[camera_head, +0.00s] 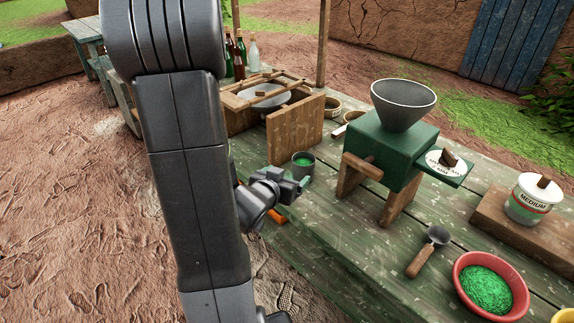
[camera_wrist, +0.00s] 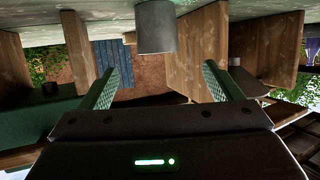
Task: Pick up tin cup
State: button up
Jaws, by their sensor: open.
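The tin cup (camera_head: 303,167) is a small grey cylinder with green inside, standing upright on the green plank table (camera_head: 330,240) in the head view. It also shows in the wrist view (camera_wrist: 157,28), where the picture is upside down and the table is at the top. My gripper (camera_head: 296,184) is beside the cup on its near side, low over the table. In the wrist view my gripper (camera_wrist: 160,72) has its two green-lined fingers spread wide and nothing between them. The cup lies ahead, centred between the fingers sideways but offset toward the table.
A green grinder with a grey hopper (camera_head: 403,102) stands right of the cup. A wooden panel (camera_head: 295,122) and bottles (camera_head: 240,55) are behind. A scoop (camera_head: 428,250), a red bowl of green grains (camera_head: 491,288) and a white tub (camera_head: 532,200) lie further right.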

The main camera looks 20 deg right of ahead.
aim_at(307, 160)
jog(key=x, duration=1.3)
jog(key=shift+s+d+p, duration=0.15)
jog(key=shift+s+p, duration=0.05)
jog(key=shift+p, duration=0.1)
jog(key=shift+r, duration=0.1)
jog(key=c, duration=1)
